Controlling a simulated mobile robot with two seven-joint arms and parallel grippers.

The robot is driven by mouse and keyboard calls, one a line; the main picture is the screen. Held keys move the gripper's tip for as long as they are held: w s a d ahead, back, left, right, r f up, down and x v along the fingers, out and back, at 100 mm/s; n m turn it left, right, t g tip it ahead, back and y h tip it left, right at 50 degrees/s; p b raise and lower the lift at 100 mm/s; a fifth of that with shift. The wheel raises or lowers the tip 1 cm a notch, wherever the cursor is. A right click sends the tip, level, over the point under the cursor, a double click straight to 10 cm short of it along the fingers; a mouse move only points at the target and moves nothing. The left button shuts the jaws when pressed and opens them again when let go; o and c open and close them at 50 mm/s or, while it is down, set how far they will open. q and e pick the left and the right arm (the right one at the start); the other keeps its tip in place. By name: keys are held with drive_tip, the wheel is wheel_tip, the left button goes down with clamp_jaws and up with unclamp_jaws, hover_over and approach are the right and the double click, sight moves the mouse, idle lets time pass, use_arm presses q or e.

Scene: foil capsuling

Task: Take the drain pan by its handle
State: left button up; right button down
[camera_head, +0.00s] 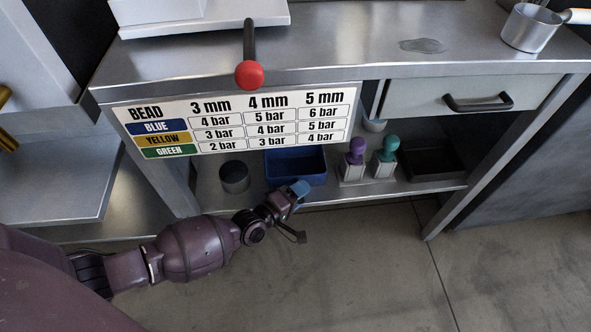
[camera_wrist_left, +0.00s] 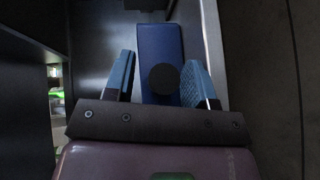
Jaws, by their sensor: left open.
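The drain pan appears to be the blue rectangular pan (camera_head: 278,180) on the lower shelf under the counter. In the left wrist view it is a long blue shape (camera_wrist_left: 157,42) with a dark round knob (camera_wrist_left: 163,79), apparently its handle, in front of it. My left gripper (camera_head: 299,211) is open in front of the shelf, just before the pan. In the left wrist view its blue-padded fingers (camera_wrist_left: 161,62) stand apart on either side of the knob in the picture. Contact with the knob cannot be told. My right gripper is not in view.
A metal cup (camera_head: 234,177) stands left of the pan. Purple-topped (camera_head: 356,152) and teal-topped (camera_head: 388,149) stamps and a black tray (camera_head: 432,165) are to its right. The floor (camera_head: 370,260) in front is clear.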

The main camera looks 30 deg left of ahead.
use_arm(q)
drive_tip(key=c, duration=0.8)
clamp_jaws()
drive_tip(key=shift+r, duration=0.1)
